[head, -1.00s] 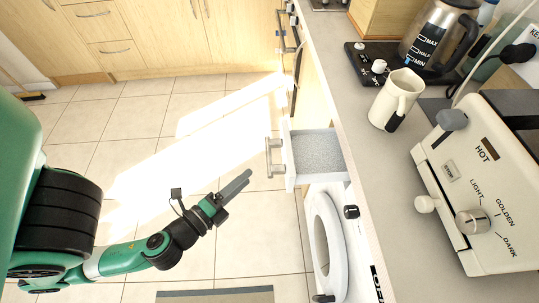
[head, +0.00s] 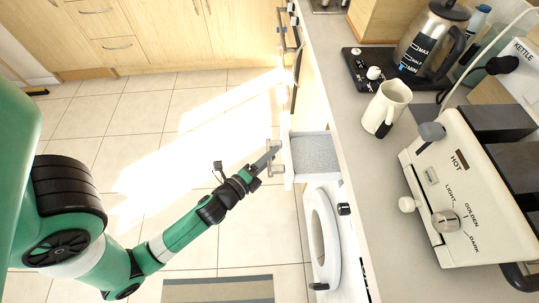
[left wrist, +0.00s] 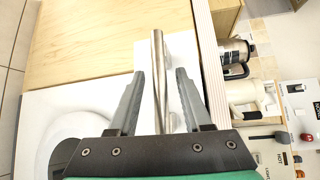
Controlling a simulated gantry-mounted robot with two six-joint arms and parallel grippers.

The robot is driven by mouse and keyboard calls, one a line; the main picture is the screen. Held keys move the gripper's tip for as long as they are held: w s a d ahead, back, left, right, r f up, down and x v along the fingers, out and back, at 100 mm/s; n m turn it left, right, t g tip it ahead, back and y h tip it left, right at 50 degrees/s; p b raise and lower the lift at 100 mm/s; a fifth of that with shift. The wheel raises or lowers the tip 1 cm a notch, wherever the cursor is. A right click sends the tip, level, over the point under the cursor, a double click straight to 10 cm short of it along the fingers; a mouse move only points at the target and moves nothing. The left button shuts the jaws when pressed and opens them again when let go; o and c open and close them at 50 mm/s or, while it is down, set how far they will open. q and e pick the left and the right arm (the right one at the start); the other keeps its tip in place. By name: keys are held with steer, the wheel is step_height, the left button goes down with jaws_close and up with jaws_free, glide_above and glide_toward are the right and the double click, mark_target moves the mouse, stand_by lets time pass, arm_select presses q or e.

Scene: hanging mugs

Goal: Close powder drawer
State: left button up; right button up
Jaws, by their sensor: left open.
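The powder drawer (head: 314,152) is pulled open from the cabinet under the worktop, above the white round door of the washing machine (head: 323,238). It has a white frame, a grey speckled inside and a metal bar handle (left wrist: 158,85) on its front. My left gripper (head: 273,154) is open at the handle. In the left wrist view, the bar stands between the two grey fingers of the gripper (left wrist: 160,76), with a gap on each side at the tips. The fingers partly cover the handle in the head view. My right gripper is not in view.
The worktop holds a cream toaster (head: 465,190), a white jug (head: 386,108) and a kettle (head: 432,40). Wooden cabinets (head: 160,35) stand at the back. The tiled floor left of the drawer is clear, and a striped mat (head: 218,288) lies at the bottom.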

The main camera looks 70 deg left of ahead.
arm_select(q)
jaws_close()
stand_by(1.3)
